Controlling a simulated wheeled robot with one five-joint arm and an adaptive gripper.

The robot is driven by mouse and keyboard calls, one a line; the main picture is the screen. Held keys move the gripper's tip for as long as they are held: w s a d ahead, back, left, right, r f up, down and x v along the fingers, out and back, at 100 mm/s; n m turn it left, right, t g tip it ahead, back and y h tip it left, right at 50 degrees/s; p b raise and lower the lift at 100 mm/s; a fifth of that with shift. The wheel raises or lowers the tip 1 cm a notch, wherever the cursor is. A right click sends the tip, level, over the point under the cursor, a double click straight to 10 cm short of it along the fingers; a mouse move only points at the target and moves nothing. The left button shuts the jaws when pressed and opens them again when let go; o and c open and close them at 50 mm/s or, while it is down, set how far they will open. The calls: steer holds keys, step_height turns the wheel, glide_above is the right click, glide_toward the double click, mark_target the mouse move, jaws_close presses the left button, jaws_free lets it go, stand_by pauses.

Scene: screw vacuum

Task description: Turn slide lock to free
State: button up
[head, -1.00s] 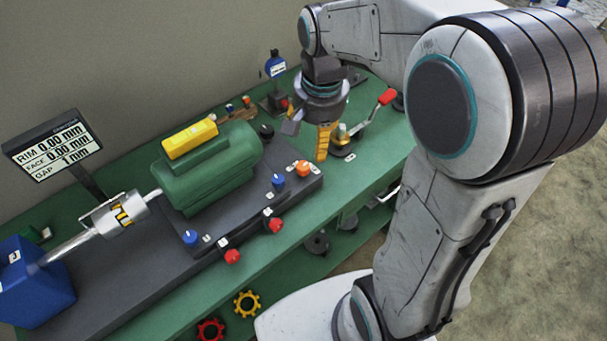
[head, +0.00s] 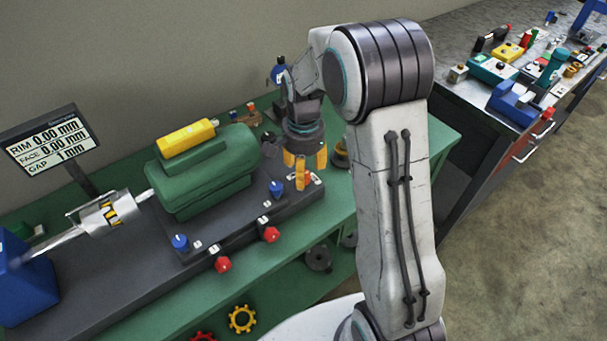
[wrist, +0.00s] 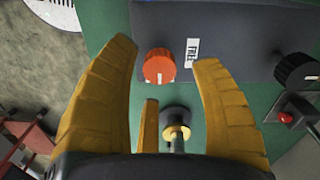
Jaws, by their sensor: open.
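The slide lock appears to be the orange round knob (wrist: 159,66) with a pale pointer line, beside a white label reading FREE (wrist: 192,51) in the wrist view. It sits at the edge of the dark base plate (wrist: 225,25). My gripper (wrist: 164,58) has its yellow fingers spread open, with the knob showing between the fingertips and nothing held. In the head view my gripper (head: 306,168) hangs at the right end of the plate, and its fingers hide most of the orange knob. I cannot tell whether the fingers touch it.
A green motor (head: 205,170) with a yellow box on top stands left of my gripper. Blue knobs (head: 180,242) and red knobs (head: 270,235) line the plate's front. A black knob (wrist: 296,70) is at right in the wrist view. A second bench (head: 470,75) holds tools.

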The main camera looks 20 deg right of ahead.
steer(key=shift+f, duration=1.15)
jaws_close()
